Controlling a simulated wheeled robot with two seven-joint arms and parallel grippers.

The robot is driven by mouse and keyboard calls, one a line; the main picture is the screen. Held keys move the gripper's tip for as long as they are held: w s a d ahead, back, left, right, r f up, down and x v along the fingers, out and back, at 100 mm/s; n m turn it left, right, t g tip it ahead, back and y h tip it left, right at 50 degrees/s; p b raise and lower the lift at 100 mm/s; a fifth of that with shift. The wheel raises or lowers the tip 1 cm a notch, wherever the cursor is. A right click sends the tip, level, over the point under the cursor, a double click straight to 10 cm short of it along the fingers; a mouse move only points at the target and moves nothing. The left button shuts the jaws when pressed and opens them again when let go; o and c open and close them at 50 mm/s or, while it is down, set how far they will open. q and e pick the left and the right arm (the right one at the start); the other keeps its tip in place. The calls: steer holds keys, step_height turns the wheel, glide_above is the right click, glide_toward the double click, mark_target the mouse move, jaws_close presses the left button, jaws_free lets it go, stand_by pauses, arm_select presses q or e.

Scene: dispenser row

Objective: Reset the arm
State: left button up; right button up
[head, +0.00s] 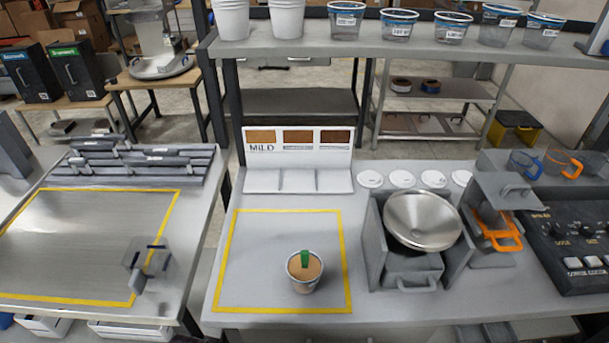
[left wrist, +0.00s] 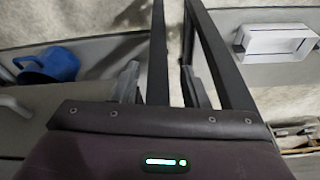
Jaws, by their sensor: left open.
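My left gripper (left wrist: 158,78) shows in the left wrist view with its two fingers apart. It is open, and nothing is held between the fingers. Neither of my grippers can be made out in the head view. A cup (head: 304,272) with a brown top and a green tag stands upright inside the yellow outline (head: 346,262) on the middle counter. No gripper touches it there.
A metal bowl (head: 422,218) sits in a grey stand, right of the cup. A control panel (head: 580,240) and orange handle (head: 498,236) are farther right. A small clear-topped fixture (head: 147,260) stands on the left table. A blue mug (left wrist: 50,66) shows in the wrist view.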

arm_select(q)
steer(key=s+a+f, duration=0.1)
steer(key=s+f, duration=0.3)
steer(key=f, duration=0.5)
steer(key=s+f+g, duration=0.1)
steer(key=s+f, duration=0.4)
steer(key=f, duration=0.4)
steer(key=s+a+f, duration=0.1)
steer(key=s+f, duration=0.3)
steer(key=f, duration=0.6)
steer(key=s+a+f, duration=0.1)
steer(key=s+f, duration=0.1)
steer(key=s, duration=0.3)
steer(key=s+a+f+g, duration=0.1)
steer(key=s+f, duration=0.2)
steer(key=s, duration=0.2)
steer(key=shift+s+f, duration=0.25)
